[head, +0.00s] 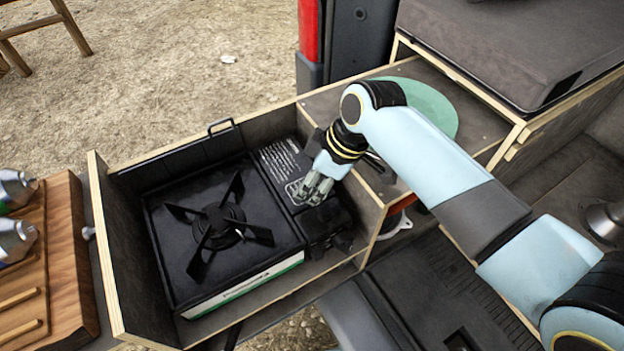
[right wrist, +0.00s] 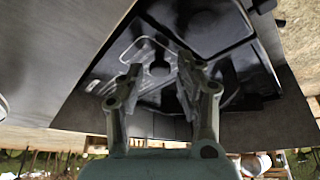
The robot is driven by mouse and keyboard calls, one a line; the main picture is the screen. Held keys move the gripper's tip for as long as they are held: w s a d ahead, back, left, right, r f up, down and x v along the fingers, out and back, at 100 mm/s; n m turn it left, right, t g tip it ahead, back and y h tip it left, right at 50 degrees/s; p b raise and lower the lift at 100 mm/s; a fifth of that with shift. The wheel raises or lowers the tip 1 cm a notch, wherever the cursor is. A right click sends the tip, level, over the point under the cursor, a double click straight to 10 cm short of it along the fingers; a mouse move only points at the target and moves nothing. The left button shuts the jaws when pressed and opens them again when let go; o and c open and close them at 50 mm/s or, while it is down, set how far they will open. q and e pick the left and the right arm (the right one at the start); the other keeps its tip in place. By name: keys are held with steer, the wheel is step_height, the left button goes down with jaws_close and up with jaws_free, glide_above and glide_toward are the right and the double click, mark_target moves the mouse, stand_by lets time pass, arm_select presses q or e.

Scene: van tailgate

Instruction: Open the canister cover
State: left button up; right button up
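A black camping stove (head: 220,225) sits in an open wooden drawer box. Its canister cover (head: 279,158), a dark panel with white print, lies along the right side of the burner and looks shut. My right gripper (head: 312,192) is over the near part of this cover, pointing down. In the right wrist view, its two fingers (right wrist: 160,70) are apart with nothing between them, and the dark cover (right wrist: 215,35) with its moulded shapes lies beyond the tips. I cannot tell whether the tips touch it. The gripper and forearm hide part of the cover. My left gripper is not in view.
The box's wooden walls (head: 105,250) stand close around the stove. A green round thing (head: 428,105) lies on the worktop behind my right arm. A wooden board (head: 68,255) and silver-topped containers (head: 14,238) are at the left.

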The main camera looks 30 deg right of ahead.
mark_target(301, 179)
jaws_close()
steer(key=shift+r, duration=0.1)
steer(key=shift+w+r+g+p, duration=0.15)
steer(key=shift+r+g+p, duration=0.15)
steer(key=shift+r+p, duration=0.4)
steer(key=shift+w+r+g+p, duration=0.35)
steer(key=shift+r+g+p, duration=0.05)
steer(key=shift+r+p, duration=0.25)
steer(key=shift+w+r+g+p, duration=0.3)
steer(key=shift+r+g+p, duration=0.1)
steer(key=shift+r+p, duration=0.2)
steer(key=w+r+m+g, duration=0.1)
steer(key=w+r+g, duration=0.3)
steer(key=r, duration=0.1)
steer(key=shift+g+b, duration=0.3)
steer(key=shift+b, duration=0.1)
steer(key=shift+a+r, duration=0.1)
